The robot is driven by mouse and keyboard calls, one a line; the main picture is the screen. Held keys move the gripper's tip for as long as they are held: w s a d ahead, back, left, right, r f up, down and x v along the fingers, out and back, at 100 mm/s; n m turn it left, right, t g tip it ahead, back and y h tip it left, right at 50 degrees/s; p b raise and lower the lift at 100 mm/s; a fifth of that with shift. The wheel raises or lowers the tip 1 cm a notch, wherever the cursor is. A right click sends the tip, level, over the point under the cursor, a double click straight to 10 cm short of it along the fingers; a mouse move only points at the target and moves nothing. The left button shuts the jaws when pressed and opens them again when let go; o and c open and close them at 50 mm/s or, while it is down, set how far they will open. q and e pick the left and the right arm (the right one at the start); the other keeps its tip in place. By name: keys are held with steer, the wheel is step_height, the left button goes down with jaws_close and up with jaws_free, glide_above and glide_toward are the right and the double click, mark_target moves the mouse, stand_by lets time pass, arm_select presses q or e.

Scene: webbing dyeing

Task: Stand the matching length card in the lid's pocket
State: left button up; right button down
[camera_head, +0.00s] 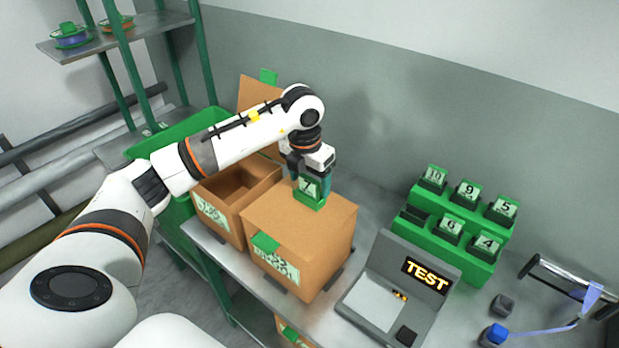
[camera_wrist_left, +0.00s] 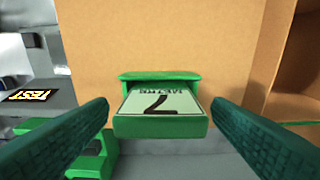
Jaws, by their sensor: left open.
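The card numbered 7 (camera_head: 310,187) stands in the green pocket (camera_head: 309,203) on top of the closed cardboard box (camera_head: 333,216). In the left wrist view the card (camera_wrist_left: 160,103) shows its 7 and sits in the green pocket (camera_wrist_left: 160,76). My left gripper (camera_head: 312,180) is at the card. Its two green fingers (camera_wrist_left: 160,125) are spread apart on either side of the card with gaps, so it is open. My right gripper is not in view.
A green stepped rack (camera_head: 468,232) holds cards 10, 9, 5, 6 and 4, with one empty slot at its lower left. A grey device (camera_head: 407,283) shows TEST. An open box (camera_head: 228,196) stands left of the closed one. Shelves (camera_head: 120,35) are behind.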

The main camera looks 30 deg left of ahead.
arm_select(q)
step_height(320, 180, up, 12)
steer(key=s+b, duration=0.1)
steer(key=shift+s+b, duration=0.25)
steer(key=shift+b, duration=0.15)
steer(key=shift+a+f, duration=0.1)
